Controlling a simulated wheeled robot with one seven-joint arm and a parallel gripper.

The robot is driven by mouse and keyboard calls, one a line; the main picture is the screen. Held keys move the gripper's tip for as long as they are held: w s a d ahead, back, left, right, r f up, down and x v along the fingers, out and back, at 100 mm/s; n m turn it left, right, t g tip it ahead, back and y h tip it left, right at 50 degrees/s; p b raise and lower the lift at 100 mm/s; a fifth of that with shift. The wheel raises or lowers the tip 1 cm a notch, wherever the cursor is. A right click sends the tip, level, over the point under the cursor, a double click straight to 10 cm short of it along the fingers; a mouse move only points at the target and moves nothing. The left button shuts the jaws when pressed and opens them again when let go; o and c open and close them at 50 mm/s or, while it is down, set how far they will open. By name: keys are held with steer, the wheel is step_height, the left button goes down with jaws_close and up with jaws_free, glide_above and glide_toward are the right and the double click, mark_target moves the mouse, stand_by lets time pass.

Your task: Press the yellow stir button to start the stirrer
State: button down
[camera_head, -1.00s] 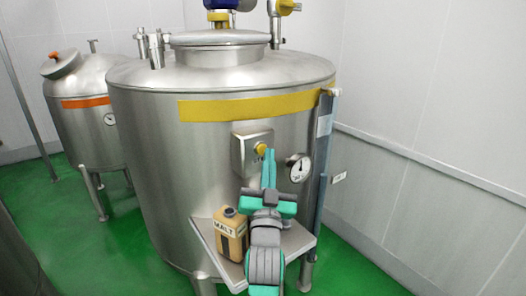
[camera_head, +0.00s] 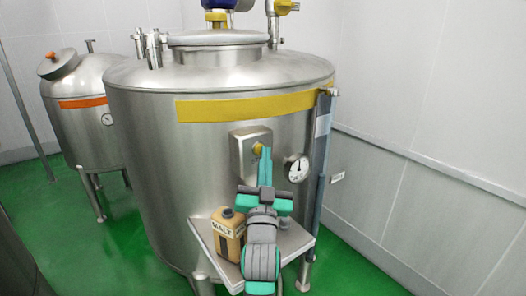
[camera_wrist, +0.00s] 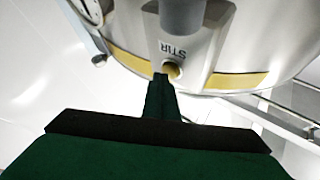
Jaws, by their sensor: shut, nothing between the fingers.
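The yellow stir button (camera_head: 257,149) is on a grey metal box (camera_head: 243,155) on the front of the large steel tank (camera_head: 160,150). In the head view only a small part of it shows beside my fingers. In the wrist view the round button (camera_wrist: 172,71) sits by the word STIR, and the picture is turned over. My gripper (camera_head: 265,150) is shut and empty, its green fingers pointing up at the button. In the wrist view the fingertips (camera_wrist: 161,77) overlap the button's lower left edge. I cannot tell whether they touch it.
A round gauge (camera_head: 297,168) is just right of the box. A MALT jug (camera_head: 228,234) stands on the steel shelf (camera_head: 208,243) below, close to my arm. A smaller tank (camera_head: 85,130) stands at the left. Green floor (camera_head: 350,270) is clear at the right.

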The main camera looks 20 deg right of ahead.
steer(key=shift+a+y, duration=0.2)
steer(key=shift+y, duration=0.1)
steer(key=shift+s+d, duration=0.2)
steer(key=shift+s, duration=0.3)
steer(key=shift+s+d, duration=0.2)
steer(key=shift+s, duration=0.25)
steer(key=s, duration=0.1)
steer(key=s+d, duration=0.1)
steer(key=s, duration=0.1)
steer(key=s+d, duration=0.1)
steer(key=s, duration=0.1)
steer(key=shift+s, duration=0.2)
steer(key=shift+s+d, duration=0.1)
